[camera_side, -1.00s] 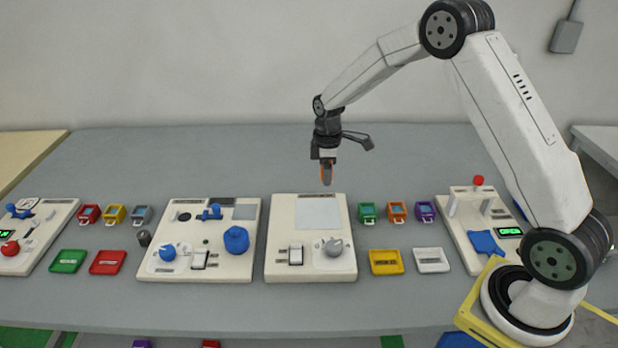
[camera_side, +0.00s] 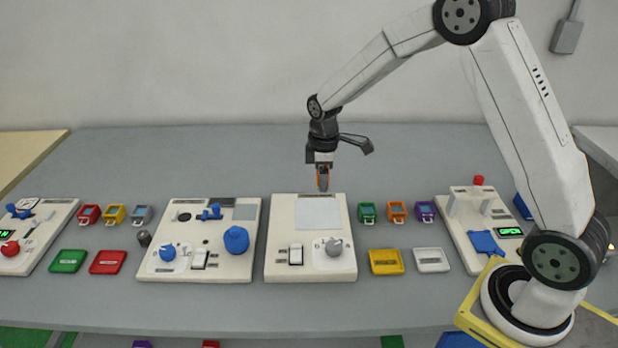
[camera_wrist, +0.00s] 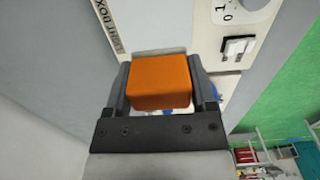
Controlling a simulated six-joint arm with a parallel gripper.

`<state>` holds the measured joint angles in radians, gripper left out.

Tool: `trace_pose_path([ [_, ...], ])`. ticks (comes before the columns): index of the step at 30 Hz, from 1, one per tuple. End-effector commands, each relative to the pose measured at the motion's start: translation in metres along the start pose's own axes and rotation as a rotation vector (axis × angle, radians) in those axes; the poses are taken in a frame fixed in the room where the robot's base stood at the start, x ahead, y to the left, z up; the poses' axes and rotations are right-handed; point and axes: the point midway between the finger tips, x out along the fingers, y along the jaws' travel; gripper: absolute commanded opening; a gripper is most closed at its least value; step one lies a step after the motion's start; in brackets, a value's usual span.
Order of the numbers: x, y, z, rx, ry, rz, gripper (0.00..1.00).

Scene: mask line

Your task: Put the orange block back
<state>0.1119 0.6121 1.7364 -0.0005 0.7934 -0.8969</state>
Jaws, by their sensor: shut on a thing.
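My gripper (camera_side: 322,178) is shut on the orange block (camera_wrist: 160,82). In the wrist view the block sits between the two dark fingers. In the side view only a thin strip of orange (camera_side: 323,180) shows between them. The gripper hangs pointing down in the air near the back edge of the middle white panel (camera_side: 281,255). A small orange holder (camera_side: 397,211) stands right of this panel, between a green and a purple one.
A panel with a blue knob and blue dome (camera_side: 236,240) lies to the left. A yellow tray (camera_side: 386,262) and a white tray (camera_side: 431,260) lie right of the middle panel. A panel with a red ball (camera_side: 478,180) is near my base. The table behind the panels is clear.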

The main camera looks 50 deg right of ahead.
Motion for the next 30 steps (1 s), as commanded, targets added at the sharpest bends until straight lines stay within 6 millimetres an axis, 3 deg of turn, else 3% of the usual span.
trace_pose_path([
  [6,-0.018,-0.048,-0.005,-0.005,0.002,0.002,0.17],
  [13,-0.028,-0.081,-0.003,-0.002,0.002,0.002,0.17],
  [21,-0.029,-0.087,-0.002,0.001,0.001,0.002,0.17],
  [30,-0.021,-0.076,-0.014,0.000,0.000,0.000,0.17],
])
